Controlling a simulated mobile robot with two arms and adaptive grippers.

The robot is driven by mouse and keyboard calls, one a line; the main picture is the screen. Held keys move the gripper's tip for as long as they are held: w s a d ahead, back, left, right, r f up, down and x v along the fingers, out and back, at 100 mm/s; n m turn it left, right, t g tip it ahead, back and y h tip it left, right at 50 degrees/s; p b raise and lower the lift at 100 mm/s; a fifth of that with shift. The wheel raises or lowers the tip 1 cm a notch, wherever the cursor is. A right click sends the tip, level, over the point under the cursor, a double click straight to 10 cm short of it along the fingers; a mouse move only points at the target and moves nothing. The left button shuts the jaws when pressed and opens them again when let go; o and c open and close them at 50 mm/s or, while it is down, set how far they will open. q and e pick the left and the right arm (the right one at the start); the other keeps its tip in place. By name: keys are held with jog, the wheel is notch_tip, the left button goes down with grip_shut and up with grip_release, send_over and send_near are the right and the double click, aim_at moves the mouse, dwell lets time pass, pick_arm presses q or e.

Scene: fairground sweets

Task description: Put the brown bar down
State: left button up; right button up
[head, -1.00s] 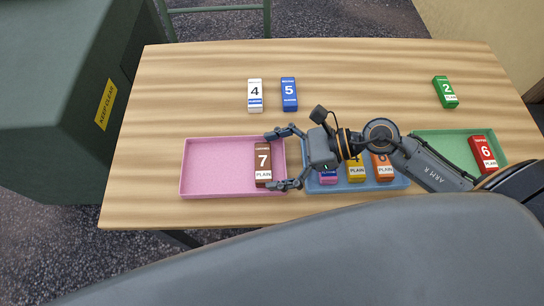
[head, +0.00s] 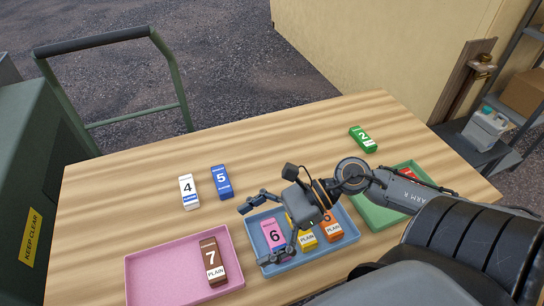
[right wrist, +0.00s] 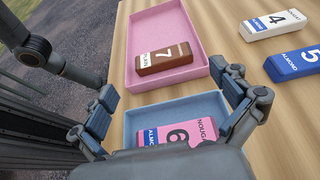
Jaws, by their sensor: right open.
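The brown bar (head: 212,262), numbered 7 and marked PLAIN, lies in the pink tray (head: 138,275), at the right part of its floor. It also shows in the right wrist view (right wrist: 163,58), with no finger touching it. My right gripper (head: 254,234) is open and empty, above the left part of the blue tray (head: 290,262), with its fingers toward the pink tray. In the right wrist view the open fingers (right wrist: 167,87) stand wide apart, with the bar beyond them. My left gripper does not show.
The blue tray holds a pink bar (head: 274,235), a yellow bar (head: 307,238) and an orange bar (head: 332,229). A green tray (head: 375,215) holds a red bar. White (head: 188,191), blue (head: 221,182) and green (head: 362,139) bars lie on the table. The table's back middle is clear.

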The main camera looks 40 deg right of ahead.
jog(key=shift+v, duration=2.2)
